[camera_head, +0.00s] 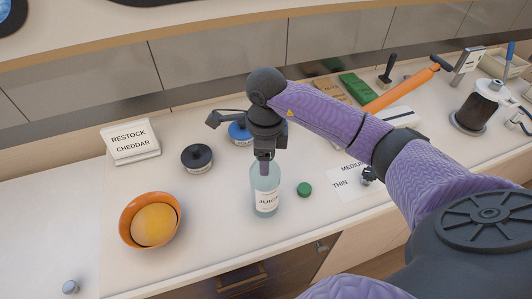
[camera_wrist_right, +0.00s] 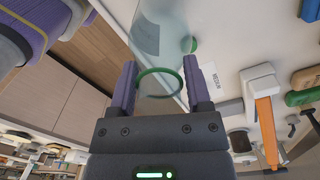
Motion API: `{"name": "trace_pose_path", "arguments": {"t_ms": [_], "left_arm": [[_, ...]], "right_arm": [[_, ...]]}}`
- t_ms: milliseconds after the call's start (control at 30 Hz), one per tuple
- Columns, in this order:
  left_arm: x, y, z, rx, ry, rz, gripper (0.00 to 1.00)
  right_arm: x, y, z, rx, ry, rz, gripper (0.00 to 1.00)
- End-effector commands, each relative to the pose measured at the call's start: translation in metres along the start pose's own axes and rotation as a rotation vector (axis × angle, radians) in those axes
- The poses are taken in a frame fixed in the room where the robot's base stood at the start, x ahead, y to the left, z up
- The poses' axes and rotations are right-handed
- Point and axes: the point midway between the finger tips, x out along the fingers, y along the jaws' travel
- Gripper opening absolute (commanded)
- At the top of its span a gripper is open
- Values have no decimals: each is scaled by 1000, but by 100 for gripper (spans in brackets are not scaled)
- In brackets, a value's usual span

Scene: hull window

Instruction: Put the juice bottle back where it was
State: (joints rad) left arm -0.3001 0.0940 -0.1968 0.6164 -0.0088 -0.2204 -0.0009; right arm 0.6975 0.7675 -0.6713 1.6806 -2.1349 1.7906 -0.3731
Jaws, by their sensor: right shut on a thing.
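The juice bottle (camera_head: 265,193) is a pale, clear bottle with a white "JUICE" label, upright at the front of the counter in the head view. My right gripper (camera_head: 264,163) comes down from above and is shut on the bottle's upper part. In the right wrist view the bottle (camera_wrist_right: 158,40) lies between the two purple fingers of the gripper (camera_wrist_right: 160,90), with a green ring around its neck. Whether its base touches the counter is hard to tell. A green cap (camera_head: 304,189) lies just right of the bottle. My left gripper is not in view.
An orange bowl (camera_head: 128,233) with a yellow ball stands at the left. Black (camera_head: 197,158) and blue (camera_head: 239,134) round containers, a "RESTOCK CHEDDAR" sign (camera_head: 131,142) and a "MEDIUM/THIN" card (camera_head: 352,183) are nearby. The counter's front edge is close to the bottle.

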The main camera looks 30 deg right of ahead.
Motion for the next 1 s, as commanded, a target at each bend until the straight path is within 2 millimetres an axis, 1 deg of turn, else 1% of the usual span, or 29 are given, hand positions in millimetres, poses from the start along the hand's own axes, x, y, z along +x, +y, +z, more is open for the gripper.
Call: {"name": "trace_pose_path", "arguments": {"t_ms": [167, 267, 300, 367, 400, 433, 667, 767, 867, 1000], "left_arm": [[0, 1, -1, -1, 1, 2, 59], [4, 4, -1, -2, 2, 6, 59], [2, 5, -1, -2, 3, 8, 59], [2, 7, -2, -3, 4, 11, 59], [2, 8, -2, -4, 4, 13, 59], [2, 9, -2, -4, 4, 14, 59], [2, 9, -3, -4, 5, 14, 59], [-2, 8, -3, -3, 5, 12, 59], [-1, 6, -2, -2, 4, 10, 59], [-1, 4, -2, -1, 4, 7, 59]], "right_arm": [[-1, 0, 0, 0, -1, -1, 0], [3, 0, 0, 0, -1, -1, 0], [2, 0, 0, 0, -1, -1, 71], [2, 0, 0, 0, -1, -1, 84], [1, 0, 0, 0, -1, -1, 92], [1, 0, 0, 0, -1, -1, 99], [1, 0, 0, 0, -1, -1, 99], [-4, 0, 0, 0, -2, -2, 99], [-21, -2, 0, 0, -3, -5, 99], [-61, -2, 1, 0, -5, -7, 99]]}}
